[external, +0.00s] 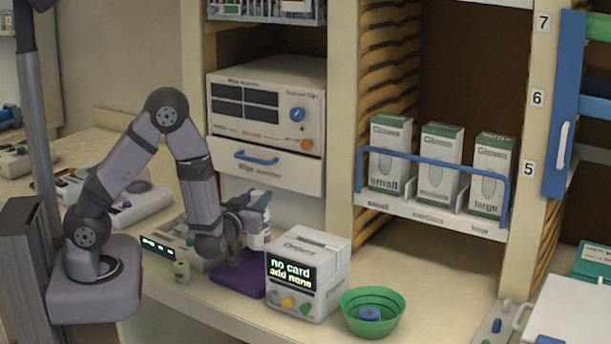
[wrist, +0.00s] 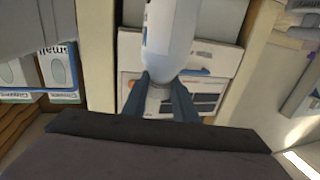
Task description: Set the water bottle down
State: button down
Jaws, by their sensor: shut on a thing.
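The water bottle (wrist: 172,38) is white and rounded at the end between my fingers. In the external view only part of the bottle (external: 265,232) shows beside my gripper. My gripper (external: 256,204) is shut on it, above the purple pad or block (external: 238,274) on the counter. In the wrist view my gripper's (wrist: 163,98) two dark blue fingers close around the bottle's narrow end. I cannot tell whether the bottle touches anything below.
A white box with a "no card add none" screen (external: 305,285) stands right of the purple pad, with a green bowl (external: 372,300) beyond it. A grey device (external: 178,243) sits left. Glove boxes (external: 437,160) fill the railed shelf; the counter under it looks clear.

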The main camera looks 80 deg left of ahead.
jog(key=shift+f, duration=1.75)
jog(key=shift+f+p, duration=0.55)
jog(key=shift+f, duration=1.3)
jog(key=shift+f, duration=0.2)
jog(key=c, duration=1.4)
grip_release()
jog(key=shift+c, duration=0.2)
